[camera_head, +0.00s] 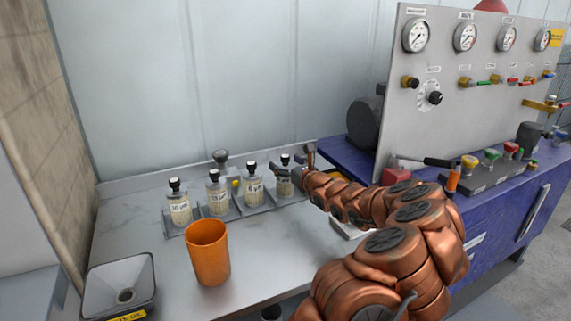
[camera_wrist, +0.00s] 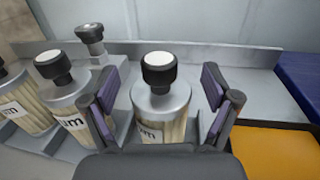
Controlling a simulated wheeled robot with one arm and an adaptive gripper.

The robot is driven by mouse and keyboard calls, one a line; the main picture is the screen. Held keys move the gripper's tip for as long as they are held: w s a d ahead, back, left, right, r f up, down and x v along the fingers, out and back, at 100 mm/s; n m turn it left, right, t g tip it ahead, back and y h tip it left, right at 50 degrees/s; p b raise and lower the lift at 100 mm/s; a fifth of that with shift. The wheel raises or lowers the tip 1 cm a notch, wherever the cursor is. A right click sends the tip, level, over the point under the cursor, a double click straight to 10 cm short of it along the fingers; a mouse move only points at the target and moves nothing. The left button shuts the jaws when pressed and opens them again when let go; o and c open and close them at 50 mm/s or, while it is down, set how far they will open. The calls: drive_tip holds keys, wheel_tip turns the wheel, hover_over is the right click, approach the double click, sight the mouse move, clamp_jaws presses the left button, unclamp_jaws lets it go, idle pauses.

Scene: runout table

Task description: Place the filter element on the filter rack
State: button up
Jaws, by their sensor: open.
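Several canisters with black knobs, pleated cream filling and labels, which look like filter elements, stand upright in a row. The rightmost canister (camera_head: 285,186) shows large in the wrist view (camera_wrist: 162,103), with a white-topped black knob. The grey filter rack (camera_head: 228,215) has low holders around the canister bases. My gripper (camera_head: 290,172) is at the rightmost canister. In the wrist view my gripper (camera_wrist: 163,92) is open, with one finger on each side of this canister. The canister's base is hidden.
An orange cup (camera_head: 208,255) stands in front of the row, and a grey square funnel (camera_head: 122,285) is at the front left. A grey knobbed fitting (camera_head: 221,158) stands behind. The gauge panel (camera_head: 450,90) and blue bench (camera_head: 490,215) are on the right.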

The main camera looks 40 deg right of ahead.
drive_tip(key=shift+r, duration=0.15)
drive_tip(key=shift+s, duration=0.15)
drive_tip(key=s+a+b, duration=0.1)
drive_tip(key=s+a, duration=0.1)
drive_tip(key=s, duration=0.9)
drive_tip(key=shift+s, duration=0.25)
idle(0.4)
